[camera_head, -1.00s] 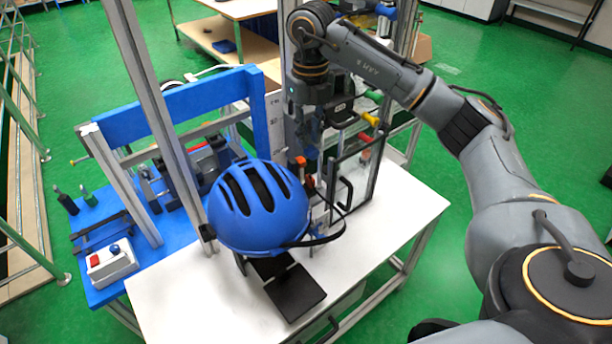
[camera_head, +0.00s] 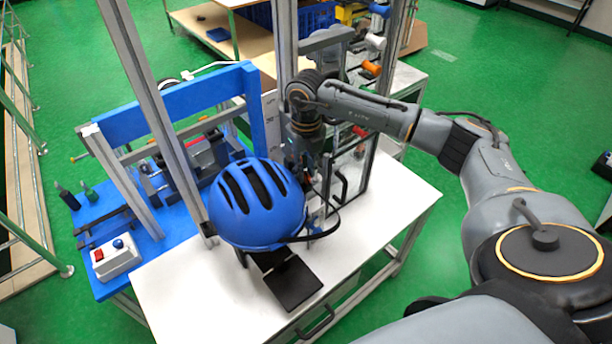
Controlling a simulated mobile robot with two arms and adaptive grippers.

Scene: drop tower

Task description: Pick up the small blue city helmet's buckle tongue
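The blue city helmet (camera_head: 257,205) sits on a stand at the middle of the white table, its vented shell facing up and toward me. A dark strap (camera_head: 334,222) loops out from its right side. I cannot make out the buckle tongue; it is too small or hidden. My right gripper (camera_head: 311,178) points down just behind and right of the helmet, near the strap. Its fingers are small and partly hidden, so I cannot tell whether they are open or hold anything. My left gripper is not in view.
A blue frame (camera_head: 180,102) and a metal post (camera_head: 150,100) stand left of the helmet. A control box (camera_head: 116,259) lies at the left. A clear-panelled frame (camera_head: 362,165) stands right of the gripper. The white tabletop (camera_head: 385,215) is free at the right.

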